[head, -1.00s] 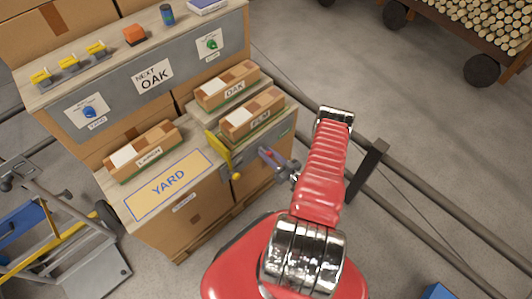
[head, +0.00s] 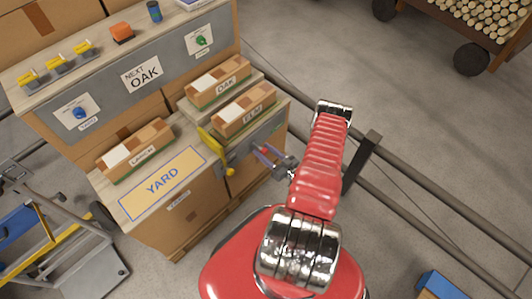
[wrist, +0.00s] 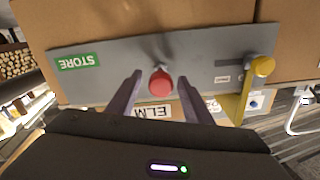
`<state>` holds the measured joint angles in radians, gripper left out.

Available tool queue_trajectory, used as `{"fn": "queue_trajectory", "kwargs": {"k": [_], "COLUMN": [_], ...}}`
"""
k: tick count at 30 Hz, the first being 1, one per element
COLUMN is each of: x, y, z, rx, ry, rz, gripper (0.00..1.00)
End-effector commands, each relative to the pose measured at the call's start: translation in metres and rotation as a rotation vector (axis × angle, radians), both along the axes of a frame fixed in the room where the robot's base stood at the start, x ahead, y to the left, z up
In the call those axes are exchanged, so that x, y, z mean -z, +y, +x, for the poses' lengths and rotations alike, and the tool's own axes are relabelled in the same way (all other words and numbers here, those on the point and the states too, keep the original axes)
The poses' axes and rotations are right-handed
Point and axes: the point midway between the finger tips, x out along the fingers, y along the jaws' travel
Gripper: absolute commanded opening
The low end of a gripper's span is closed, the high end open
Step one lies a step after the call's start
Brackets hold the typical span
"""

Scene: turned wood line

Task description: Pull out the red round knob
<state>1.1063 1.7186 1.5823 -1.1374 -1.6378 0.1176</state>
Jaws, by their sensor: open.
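The red round knob (wrist: 161,82) sticks out from a grey panel (wrist: 110,68) on the front of a cardboard-brown cabinet in the wrist view. My gripper (wrist: 161,78) is open, its two fingers on either side of the knob with gaps, and I cannot tell how deep the knob sits between them.
A yellow lever with a round end (wrist: 262,66) stands right of the knob in the wrist view; it also shows in the head view (head: 229,170). Boxes marked ELM (head: 245,109), OAK (head: 218,83) and LARCH (head: 135,148) stand on top. Floor rails run at the right.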

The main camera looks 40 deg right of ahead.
Motion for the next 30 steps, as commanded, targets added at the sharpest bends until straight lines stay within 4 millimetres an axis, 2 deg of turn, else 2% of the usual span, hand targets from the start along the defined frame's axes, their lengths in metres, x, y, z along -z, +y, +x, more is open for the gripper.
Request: {"fn": "queue_trajectory", "kwargs": {"k": [8,30], "x": [0.000,0.001], "y": [-0.001,-0.003], "z": [-0.011,-0.096], "rx": [0.001,0.003], "ry": [0.000,0.000], "rz": [0.001,0.001], "gripper": [0.46,0.46]}}
